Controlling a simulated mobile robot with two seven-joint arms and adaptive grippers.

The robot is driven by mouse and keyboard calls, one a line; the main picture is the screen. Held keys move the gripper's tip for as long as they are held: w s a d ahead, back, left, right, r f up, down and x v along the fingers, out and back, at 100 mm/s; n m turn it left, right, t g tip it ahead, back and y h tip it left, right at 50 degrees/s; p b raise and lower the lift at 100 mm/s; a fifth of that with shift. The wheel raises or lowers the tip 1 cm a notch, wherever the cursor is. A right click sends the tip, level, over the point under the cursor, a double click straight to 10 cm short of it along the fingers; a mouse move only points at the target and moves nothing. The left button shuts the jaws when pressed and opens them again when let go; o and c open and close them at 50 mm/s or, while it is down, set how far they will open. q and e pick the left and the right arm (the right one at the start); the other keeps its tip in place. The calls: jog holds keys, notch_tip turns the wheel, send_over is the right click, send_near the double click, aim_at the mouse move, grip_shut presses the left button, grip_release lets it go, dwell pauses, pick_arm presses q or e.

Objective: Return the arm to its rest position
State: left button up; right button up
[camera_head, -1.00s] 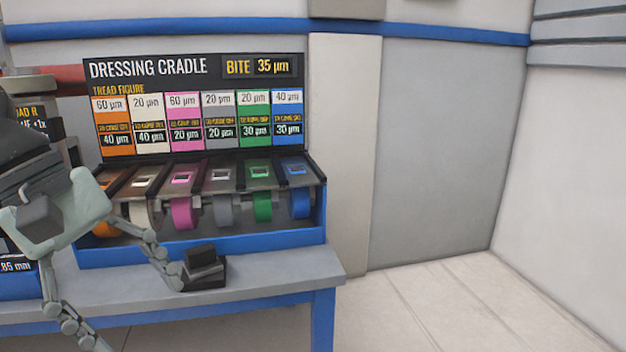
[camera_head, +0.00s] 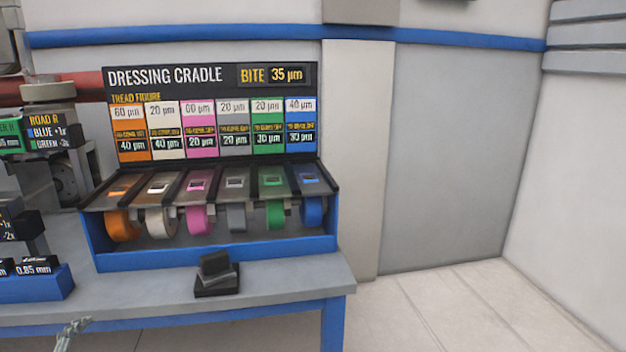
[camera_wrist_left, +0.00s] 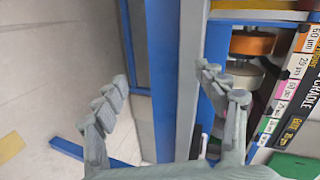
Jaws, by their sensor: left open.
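My left gripper (camera_wrist_left: 162,82) is open in the wrist view, its two jointed grey fingers spread with nothing held between them. The table's blue edge and grey top pass behind it, and floor shows to the left. In the head view only a fingertip of my left gripper (camera_head: 72,335) shows at the bottom left, low in front of the table (camera_head: 285,288); the rest of the arm is out of frame. My right gripper is in neither view.
The dressing cradle (camera_head: 210,254), with several coloured wheels under a black sign, stands on the table. A small black block (camera_head: 216,284) sits before it near the front edge. A blue tray (camera_head: 40,288) is at the left. Open floor (camera_head: 450,300) lies right.

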pick_arm(q)
jog(key=s+d+f+n+g, duration=0.3)
jog(key=s+f+n, duration=0.15)
jog(key=f, duration=0.35)
jog(key=s+d+f+n+g, duration=0.3)
jog(key=s+f, duration=0.2)
jog(key=f, duration=0.2)
jog(key=s+d+f+n+g+h, duration=0.2)
jog(key=s+d+f+n+g, duration=0.1)
jog(key=s+d+f, duration=0.4)
jog(key=s+d+g, duration=0.1)
jog(key=s+d, duration=0.1)
jog(key=d, duration=0.1)
jog(key=shift+f+p, duration=0.15)
jog(key=shift+p, duration=0.2)
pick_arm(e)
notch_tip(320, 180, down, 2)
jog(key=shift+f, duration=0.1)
pick_arm(q)
jog(key=shift+n, duration=0.25)
